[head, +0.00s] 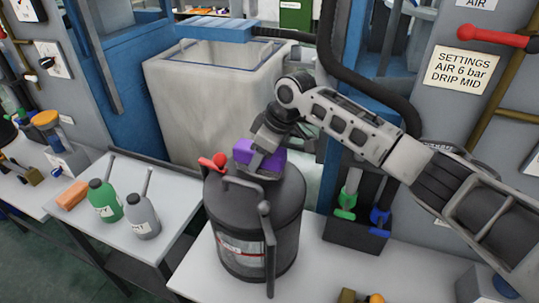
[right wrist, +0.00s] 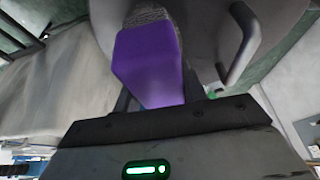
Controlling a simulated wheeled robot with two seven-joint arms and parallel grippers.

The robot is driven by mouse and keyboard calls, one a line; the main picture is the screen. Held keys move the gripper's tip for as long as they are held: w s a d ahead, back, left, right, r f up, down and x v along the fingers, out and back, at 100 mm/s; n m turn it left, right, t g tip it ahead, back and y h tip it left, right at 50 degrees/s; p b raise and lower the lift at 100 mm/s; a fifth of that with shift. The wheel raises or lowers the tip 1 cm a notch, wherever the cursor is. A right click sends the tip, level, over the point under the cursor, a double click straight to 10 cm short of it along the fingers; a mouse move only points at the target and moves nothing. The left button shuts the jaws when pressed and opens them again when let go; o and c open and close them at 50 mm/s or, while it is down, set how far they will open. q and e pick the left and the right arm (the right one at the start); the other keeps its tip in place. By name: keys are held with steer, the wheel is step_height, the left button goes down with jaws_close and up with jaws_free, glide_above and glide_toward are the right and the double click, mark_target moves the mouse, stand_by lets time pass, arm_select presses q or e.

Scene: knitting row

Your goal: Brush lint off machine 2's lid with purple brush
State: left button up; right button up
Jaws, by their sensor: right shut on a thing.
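My right gripper (head: 266,147) is shut on the purple brush (head: 243,154) over the lid (head: 287,194) of a dark grey cylindrical machine (head: 225,225). The brush is at the back part of the lid, near its handle. In the right wrist view the purple block (right wrist: 147,62) fills the space in front of the jaws, with grey bristles (right wrist: 150,14) at its far end, close to the lid (right wrist: 205,25). I cannot tell whether the bristles touch it. I cannot make out lint, and no machine number is readable. My left gripper is not in view.
A red knob (head: 219,160) and an upright lever (head: 268,240) stand out at the lid's edge. A side table (head: 180,190) holds green (head: 104,200) and grey (head: 142,217) bottles. A dark holder (head: 350,234) with green and blue-handled tools stands right. A large pale bin (head: 190,105) is behind.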

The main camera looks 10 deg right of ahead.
mark_target(284, 166)
steer(key=shift+w+a+f, duration=0.1)
steer(key=shift+w+a, duration=0.35)
steer(key=shift+a, duration=0.25)
steer(key=shift+w+a, duration=0.45)
steer(key=shift+a, duration=0.25)
steer(key=shift+w+a+f, duration=0.1)
steer(key=shift+w+a, duration=0.35)
steer(key=shift+a, duration=0.25)
steer(key=shift+r+p, duration=0.25)
steer(key=shift+p, duration=0.1)
steer(key=shift+s+d+p, duration=0.45)
steer(key=shift+d, duration=0.35)
steer(key=shift+s+d+f, duration=0.1)
steer(key=shift+s+d, duration=0.6)
steer(key=shift+d, duration=0.3)
steer(key=shift+s+d, duration=0.65)
steer(key=shift+d, duration=0.4)
steer(key=shift+s+d+f, duration=0.1)
steer(key=shift+s+d, duration=0.6)
steer(key=shift+d, duration=0.3)
steer(key=shift+s+d+r, duration=0.1)
steer(key=shift+s+d, duration=0.6)
steer(key=shift+d, duration=0.2)
